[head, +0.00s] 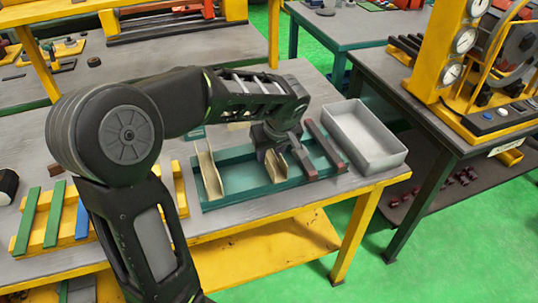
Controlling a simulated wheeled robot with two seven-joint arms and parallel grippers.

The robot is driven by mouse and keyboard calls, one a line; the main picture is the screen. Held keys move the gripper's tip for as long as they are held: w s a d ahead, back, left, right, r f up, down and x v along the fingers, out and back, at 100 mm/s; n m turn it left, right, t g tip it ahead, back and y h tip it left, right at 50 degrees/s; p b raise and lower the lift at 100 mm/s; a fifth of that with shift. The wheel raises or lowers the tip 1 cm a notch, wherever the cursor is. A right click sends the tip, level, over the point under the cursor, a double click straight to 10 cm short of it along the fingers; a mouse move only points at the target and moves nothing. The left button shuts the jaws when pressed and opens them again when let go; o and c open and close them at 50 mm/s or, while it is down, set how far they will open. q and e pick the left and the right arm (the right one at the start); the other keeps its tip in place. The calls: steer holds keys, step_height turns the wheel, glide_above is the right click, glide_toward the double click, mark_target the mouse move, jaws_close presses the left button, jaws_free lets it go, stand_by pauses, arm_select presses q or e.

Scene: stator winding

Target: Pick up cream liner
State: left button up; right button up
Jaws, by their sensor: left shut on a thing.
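A green tray (240,183) lies on the workbench and holds cream and dark strip-like pieces. One cream liner (210,175), a folded channel shape, stands at the tray's left part. A second cream liner (277,168) is at the tray's middle, directly under my left gripper (274,153). My left gripper points down and is shut on this second liner; the gripper and arm hide its upper and far parts. I cannot tell whether the liner still touches the tray. My right gripper is not in view.
Dark reddish bars (325,145) lie at the tray's right end. A grey open bin (365,137) stands to the right. A yellow rack with green and blue strips (55,220) is at the left. A machine with gauges (455,55) stands on another bench.

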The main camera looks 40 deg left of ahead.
arm_select(q)
step_height(320, 180, up, 10)
stand_by(0.7)
stand_by(0.5)
